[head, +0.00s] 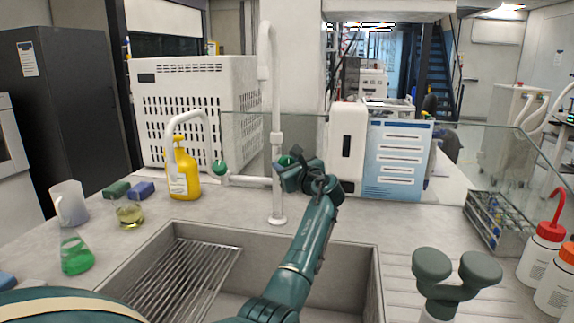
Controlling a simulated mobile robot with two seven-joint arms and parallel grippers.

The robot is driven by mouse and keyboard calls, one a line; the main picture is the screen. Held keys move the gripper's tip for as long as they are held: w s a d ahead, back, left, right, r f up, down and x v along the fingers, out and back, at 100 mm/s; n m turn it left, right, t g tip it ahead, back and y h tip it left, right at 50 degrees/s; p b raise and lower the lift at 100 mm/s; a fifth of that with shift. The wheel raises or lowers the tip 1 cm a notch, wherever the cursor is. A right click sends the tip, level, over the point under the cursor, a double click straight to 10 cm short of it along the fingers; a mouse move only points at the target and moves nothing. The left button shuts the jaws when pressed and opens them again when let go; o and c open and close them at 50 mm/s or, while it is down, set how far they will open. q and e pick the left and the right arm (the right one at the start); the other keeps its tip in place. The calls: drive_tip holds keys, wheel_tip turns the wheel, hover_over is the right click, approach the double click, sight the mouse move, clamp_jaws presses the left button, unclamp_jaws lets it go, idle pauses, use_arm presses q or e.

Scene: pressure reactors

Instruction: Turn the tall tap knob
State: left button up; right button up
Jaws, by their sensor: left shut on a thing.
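The tall tap (277,200) is a white upright pipe behind the sink, rising high with a hooked top. A green knob (287,160) sits at its right side, partly hidden by my gripper. My left gripper (287,172) is at this knob and shut on it; the fingers are small and partly hidden. A second green knob (220,167) is on the left, by the lower curved white spout (186,117), and my gripper is apart from it. My right gripper is not in view.
The sink (345,262) with a wire rack (185,275) lies below my arm. A white dispenser (346,150) and blue board stand behind my wrist. A two-headed grey-green fixture (450,290) stands front right.

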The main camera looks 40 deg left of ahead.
use_arm(q)
drive_tip(key=shift+n, duration=2.6)
drive_tip(key=o, duration=1)
drive_tip(key=v, duration=1.3)
drive_tip(key=shift+s+b, duration=0.15)
drive_tip(key=shift+b, duration=0.25)
